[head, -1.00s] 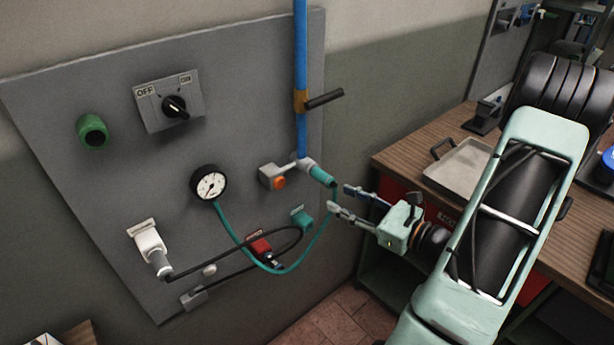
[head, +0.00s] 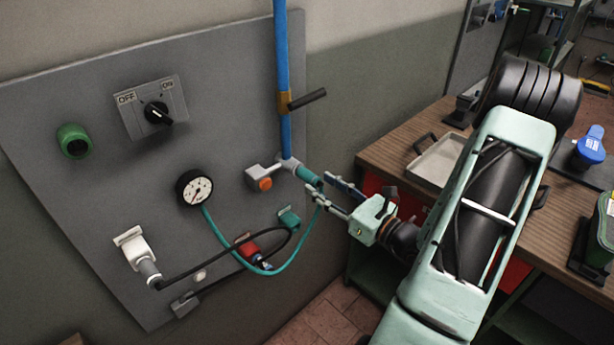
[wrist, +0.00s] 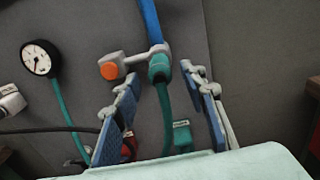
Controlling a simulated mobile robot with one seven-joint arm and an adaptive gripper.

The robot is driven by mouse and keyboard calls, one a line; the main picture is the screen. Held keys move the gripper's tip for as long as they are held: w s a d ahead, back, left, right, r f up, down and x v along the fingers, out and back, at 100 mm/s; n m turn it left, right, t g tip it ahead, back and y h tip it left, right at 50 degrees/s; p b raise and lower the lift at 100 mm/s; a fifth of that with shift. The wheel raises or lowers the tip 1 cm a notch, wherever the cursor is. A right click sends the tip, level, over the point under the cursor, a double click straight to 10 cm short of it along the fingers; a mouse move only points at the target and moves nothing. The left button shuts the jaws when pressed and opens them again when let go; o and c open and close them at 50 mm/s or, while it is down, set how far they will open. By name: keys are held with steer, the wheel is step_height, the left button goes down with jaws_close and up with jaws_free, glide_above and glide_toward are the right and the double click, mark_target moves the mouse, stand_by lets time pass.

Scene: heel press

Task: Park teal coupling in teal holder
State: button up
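The teal coupling (head: 308,177) sits on the outlet at the lower end of the blue pipe, with a teal hose hanging from it. It also shows in the wrist view (wrist: 159,68), between my fingers. The teal holder (head: 289,217) is a small block on the panel below the coupling, and appears empty; in the wrist view the holder (wrist: 182,136) is low between the fingers. My gripper (head: 322,189) is open, its fingertips close to the coupling on either side. Gaps show between the fingers and the coupling in the wrist view.
An orange button (head: 265,184) is beside the outlet. A lever (head: 307,100) juts from the pipe above. The teal hose (head: 225,245) loops to the gauge (head: 195,188); a black cable crosses near a red holder (head: 247,246). A workbench (head: 392,150) with a tray stands at right.

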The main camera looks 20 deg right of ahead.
mark_target(308, 177)
steer(key=shift+x, duration=2.9)
jaws_close()
steer(key=shift+s, duration=0.1)
steer(key=shift+v, duration=2.95)
steer(key=shift+s+d+b, duration=0.1)
steer(key=shift+s+b, duration=0.05)
steer(key=shift+b, duration=0.15)
steer(key=shift+f, duration=0.15)
step_height(308, 177, down, 24)
steer(key=b, duration=1.9)
